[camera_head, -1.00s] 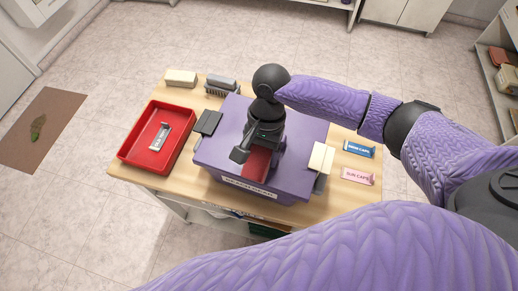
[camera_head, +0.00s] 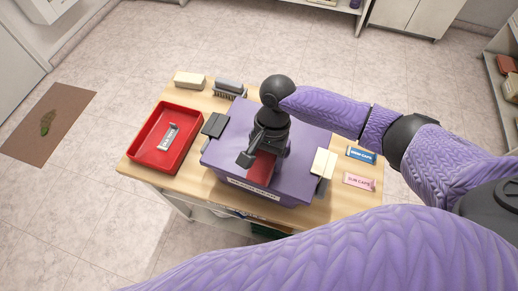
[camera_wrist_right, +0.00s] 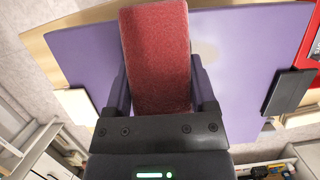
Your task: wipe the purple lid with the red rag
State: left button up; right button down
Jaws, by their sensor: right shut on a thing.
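The purple lid (camera_head: 232,150) lies flat on top of a box in the middle of the wooden table; it also fills much of the right wrist view (camera_wrist_right: 237,75). The red rag (camera_head: 263,167) is a folded pad over the lid near its front part. It also shows in the right wrist view (camera_wrist_right: 156,55). My right gripper (camera_wrist_right: 158,95) is shut on the rag, one finger on each side of it. I cannot tell whether the rag presses on the lid. A pale smudge shows on the lid beside the rag in the wrist view. My left gripper is not in view.
A red tray (camera_head: 133,152) with a labelled piece inside stands left of the lid. Black (camera_head: 215,125) and cream (camera_head: 324,163) handles sit at the lid's sides. A cream block (camera_head: 190,79) and a grey brush (camera_head: 228,88) lie behind. Blue (camera_head: 361,155) and pink (camera_head: 359,181) labels lie right.

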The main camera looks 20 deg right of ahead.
jog(key=shift+w+a+f+b, duration=0.15)
jog(key=shift+w+a+b, duration=0.25)
jog(key=shift+w+a, duration=0.35)
jog(key=shift+s+p, duration=0.2)
jog(key=shift+p, duration=0.25)
jog(key=shift+s+d+r+p, duration=0.3)
jog(key=shift+s+d+p, duration=0.25)
jog(key=shift+p, duration=0.4)
jog(key=shift+d+f, duration=0.15)
jog(key=shift+d, duration=0.15)
jog(key=shift+w+a+f, duration=0.1)
jog(key=shift+w+a, duration=0.1)
jog(key=shift+w+a+b, duration=0.4)
jog(key=shift+w+a, duration=0.15)
jog(key=shift+a, duration=0.2)
jog(key=shift+s+d+r+p, duration=0.2)
jog(key=shift+s+d+p, duration=0.55)
jog(key=shift+p, duration=0.45)
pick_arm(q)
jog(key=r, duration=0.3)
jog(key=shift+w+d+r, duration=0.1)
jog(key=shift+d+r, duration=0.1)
pick_arm(e)
jog(key=shift+d+f, duration=0.15)
jog(key=shift+f, duration=0.05)
